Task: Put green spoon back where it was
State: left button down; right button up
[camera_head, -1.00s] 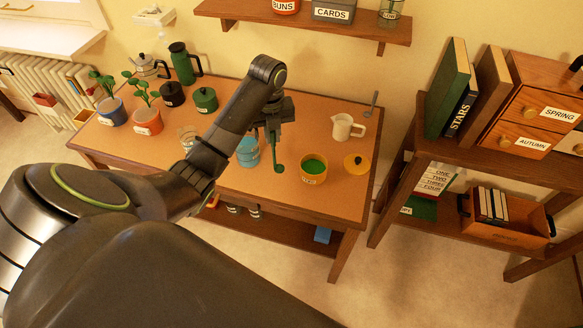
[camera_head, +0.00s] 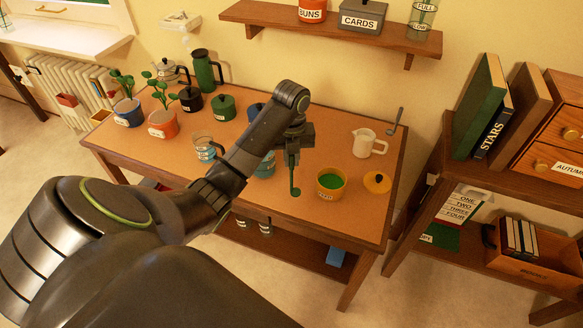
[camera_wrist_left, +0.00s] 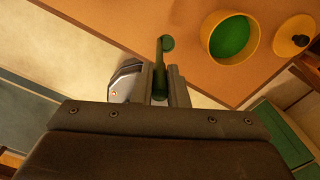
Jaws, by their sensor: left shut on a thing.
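The green spoon (camera_head: 294,178) hangs upright from my left gripper (camera_head: 291,152), bowl end down, over the front part of the desk. In the left wrist view the spoon (camera_wrist_left: 160,70) is held between the two fingers of the left gripper (camera_wrist_left: 159,85). The yellow pot with green contents (camera_head: 331,184) stands just right of the spoon and apart from it. It also shows in the left wrist view (camera_wrist_left: 229,38). Its yellow lid (camera_head: 377,182) lies to its right on the desk (camera_head: 290,213). I do not see my right gripper.
A blue pot (camera_head: 265,167) stands behind and left of the spoon, partly hidden by my arm. A glass jar (camera_head: 204,147), a cream jug (camera_head: 369,143) and potted plants (camera_head: 162,123) also stand on the desk. A shelf unit (camera_head: 454,200) is to the right.

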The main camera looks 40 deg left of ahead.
aim_at(292, 165)
pick_arm(q)
notch_tip(292, 165, down, 3)
jog(key=shift+r, duration=0.15)
pick_arm(e)
jog(key=shift+s+d+f, duration=0.15)
jog(key=shift+s, duration=0.25)
jog(key=shift+s+d+f, duration=0.1)
jog(key=shift+s+f, duration=0.05)
jog(key=shift+s, duration=0.2)
pick_arm(q)
jog(key=c, duration=1.4)
grip_release()
jog(key=shift+f, duration=0.2)
jog(key=shift+c, duration=0.2)
